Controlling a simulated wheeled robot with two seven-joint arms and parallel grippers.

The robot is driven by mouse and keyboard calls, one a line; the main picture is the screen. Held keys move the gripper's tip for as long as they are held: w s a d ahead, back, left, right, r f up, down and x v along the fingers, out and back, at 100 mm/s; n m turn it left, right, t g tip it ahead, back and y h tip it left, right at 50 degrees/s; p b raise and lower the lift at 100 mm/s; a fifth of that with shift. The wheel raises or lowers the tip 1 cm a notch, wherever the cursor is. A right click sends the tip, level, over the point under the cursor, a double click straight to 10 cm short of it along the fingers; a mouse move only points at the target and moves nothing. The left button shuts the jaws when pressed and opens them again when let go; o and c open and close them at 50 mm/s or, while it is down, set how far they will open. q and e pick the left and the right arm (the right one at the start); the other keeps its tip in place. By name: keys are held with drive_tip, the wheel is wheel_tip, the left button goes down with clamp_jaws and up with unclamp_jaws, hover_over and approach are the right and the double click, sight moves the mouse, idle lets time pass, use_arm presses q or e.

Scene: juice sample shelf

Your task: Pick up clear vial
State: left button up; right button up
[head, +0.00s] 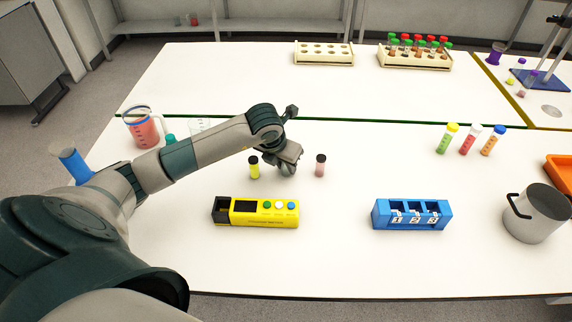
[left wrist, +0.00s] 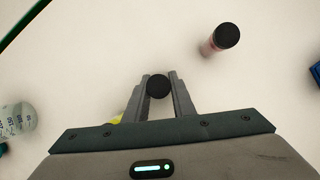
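My left gripper (head: 287,172) is low over the near table, between a yellow-green vial (head: 254,168) with a black cap and a pink vial (head: 320,166) with a black cap. In the left wrist view, a black cap (left wrist: 158,86) sits between the fingertips of my left gripper (left wrist: 159,84). The body under this cap is hidden, so I cannot see if it is clear, nor if the fingers press on it. The pink vial (left wrist: 217,41) stands apart, up and to the right. My right gripper is out of view.
A yellow device (head: 264,211) and a blue numbered rack (head: 411,214) stand nearer. A jug of red liquid (head: 142,128) is left; several coloured vials (head: 469,139) and a metal pot (head: 537,214) are right. Racks (head: 415,58) stand on the far table.

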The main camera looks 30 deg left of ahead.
use_arm(q)
drive_tip(key=c, duration=0.3)
drive_tip(key=shift+c, duration=0.2)
drive_tip(key=shift+r, duration=0.1)
drive_tip(key=shift+r+b, duration=0.4)
drive_tip(key=shift+r, duration=0.05)
drive_tip(key=r+b, duration=0.2)
drive_tip(key=r, duration=0.1)
drive_tip(key=shift+d, duration=0.3)
drive_tip(key=d+r+b, duration=0.3)
drive_tip(key=d+r, duration=0.4)
drive_tip(key=d, duration=0.4)
drive_tip(key=shift+s, duration=0.35)
